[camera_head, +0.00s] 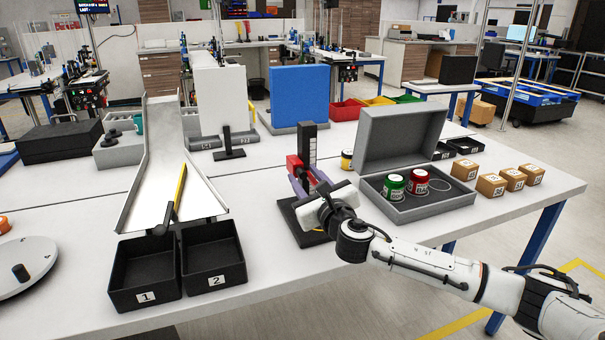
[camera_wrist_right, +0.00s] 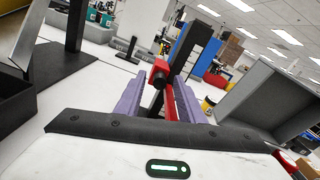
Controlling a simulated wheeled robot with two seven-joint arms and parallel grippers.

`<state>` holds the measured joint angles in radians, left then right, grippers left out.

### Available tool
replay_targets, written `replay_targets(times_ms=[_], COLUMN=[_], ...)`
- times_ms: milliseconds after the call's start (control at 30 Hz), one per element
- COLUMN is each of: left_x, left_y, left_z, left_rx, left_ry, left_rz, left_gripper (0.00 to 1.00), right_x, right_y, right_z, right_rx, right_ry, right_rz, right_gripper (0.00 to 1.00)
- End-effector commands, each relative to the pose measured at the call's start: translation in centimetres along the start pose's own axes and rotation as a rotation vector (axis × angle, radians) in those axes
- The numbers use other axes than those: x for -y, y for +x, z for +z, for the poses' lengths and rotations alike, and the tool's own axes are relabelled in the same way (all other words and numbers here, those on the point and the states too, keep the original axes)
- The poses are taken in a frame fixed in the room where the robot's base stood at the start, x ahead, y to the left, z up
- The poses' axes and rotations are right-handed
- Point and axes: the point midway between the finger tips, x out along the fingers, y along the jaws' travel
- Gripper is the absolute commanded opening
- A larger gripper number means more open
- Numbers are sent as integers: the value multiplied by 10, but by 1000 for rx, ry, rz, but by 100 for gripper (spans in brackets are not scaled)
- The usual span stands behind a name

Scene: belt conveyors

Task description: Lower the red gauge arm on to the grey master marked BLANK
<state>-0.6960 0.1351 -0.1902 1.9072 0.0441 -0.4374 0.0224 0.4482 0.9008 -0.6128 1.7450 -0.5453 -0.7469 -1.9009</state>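The red gauge arm (camera_head: 294,164) is on a black upright post (camera_head: 309,146) that stands on a dark base plate (camera_head: 290,221). In the right wrist view the red arm (camera_wrist_right: 159,73) shows a block with a dark knob and a thin red bar. My right gripper (camera_head: 304,178) is at the gauge. Its purple fingers (camera_wrist_right: 160,97) stand apart, one on each side of the red arm; the right finger looks close to the bar. I cannot make out a grey master marked BLANK; my gripper and wrist hide much of the base. My left gripper is not in view.
An open grey case (camera_head: 416,209) with a green (camera_head: 393,187) and a red labelled cylinder (camera_head: 418,181) stands right of the gauge. A yellow cylinder (camera_head: 346,160) stands behind. A chute (camera_head: 166,150) and black bins (camera_head: 145,272) are left. Small cartons (camera_head: 491,185) lie far right.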

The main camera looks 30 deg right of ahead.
Motion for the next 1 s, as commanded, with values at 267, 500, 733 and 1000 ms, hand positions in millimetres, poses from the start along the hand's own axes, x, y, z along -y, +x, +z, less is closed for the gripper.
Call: replay_targets(times_ms=[267,500,733,1000], left_x=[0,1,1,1], left_y=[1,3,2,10], left_z=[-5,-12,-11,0], left_rx=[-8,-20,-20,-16], left_ry=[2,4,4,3], left_rz=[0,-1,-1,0], left_gripper=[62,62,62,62], right_x=[-1,0,0,-6], right_y=[18,18,18,18], right_z=[0,0,0,-22], right_rx=[-1,-1,0,-2], right_ry=[1,1,0,-4], right_rz=[1,1,1,1], right_gripper=[35,34,0,0])
